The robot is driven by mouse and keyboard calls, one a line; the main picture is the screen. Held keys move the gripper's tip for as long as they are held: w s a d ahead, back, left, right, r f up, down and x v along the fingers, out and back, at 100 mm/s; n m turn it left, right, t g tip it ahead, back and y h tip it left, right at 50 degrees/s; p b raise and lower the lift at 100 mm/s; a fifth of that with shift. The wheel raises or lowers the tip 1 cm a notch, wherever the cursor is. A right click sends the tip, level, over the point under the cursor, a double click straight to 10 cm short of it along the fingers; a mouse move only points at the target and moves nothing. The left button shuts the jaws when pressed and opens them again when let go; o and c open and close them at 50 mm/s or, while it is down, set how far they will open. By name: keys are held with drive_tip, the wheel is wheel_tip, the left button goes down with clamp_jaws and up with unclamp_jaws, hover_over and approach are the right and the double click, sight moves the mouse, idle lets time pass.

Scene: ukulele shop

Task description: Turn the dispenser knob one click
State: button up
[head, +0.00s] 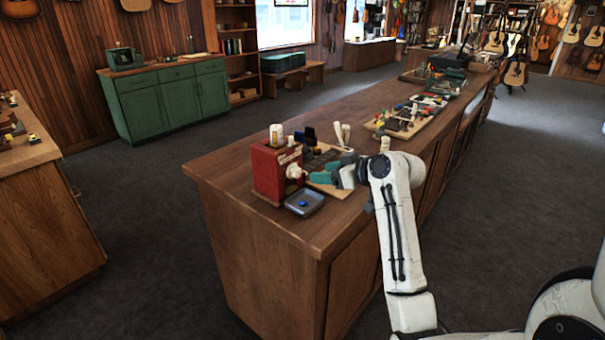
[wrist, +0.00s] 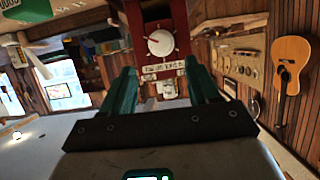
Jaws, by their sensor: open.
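The red dispenser (head: 268,172) stands near the end of the long wooden counter, with a whitish top piece. Its white round knob (head: 294,171) faces my gripper. In the wrist view the knob (wrist: 160,42) shows on the red dispenser face (wrist: 182,14), with a small red mark at its left and a white label strip below. My gripper (head: 322,173) has green fingers and is close to the right of the knob. In the wrist view my gripper (wrist: 160,75) is open and empty, with the knob ahead between the fingers; I see no contact.
A dark tray (head: 305,203) with a blue item sits just in front of the dispenser. Behind my gripper are a board with dark items (head: 318,160) and pale upright pieces (head: 342,133). Farther along lies a parts-covered board (head: 405,128). The counter's near corner is bare.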

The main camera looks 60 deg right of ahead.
sight(299, 173)
drive_tip(key=p+x, duration=0.1)
drive_tip(key=x, duration=0.8)
drive_tip(key=shift+w+f, duration=0.2)
drive_tip(key=shift+w, duration=0.1)
drive_tip(key=shift+c, duration=0.2)
drive_tip(key=c, duration=0.7)
drive_tip(key=shift+p, duration=0.3)
drive_tip(key=m+t+y, duration=0.1)
drive_tip(key=m+y, duration=0.2)
drive_tip(key=m, duration=0.1)
drive_tip(key=shift+d, duration=0.15)
drive_tip(key=m+y, duration=0.1)
drive_tip(key=m, duration=0.1)
drive_tip(key=m+t, duration=0.1)
drive_tip(key=m, duration=0.1)
drive_tip(key=shift+s+d+f+y, duration=0.1)
drive_tip(key=shift+f+y, duration=0.05)
drive_tip(key=shift+y, duration=0.25)
drive_tip(key=shift+t, duration=0.3)
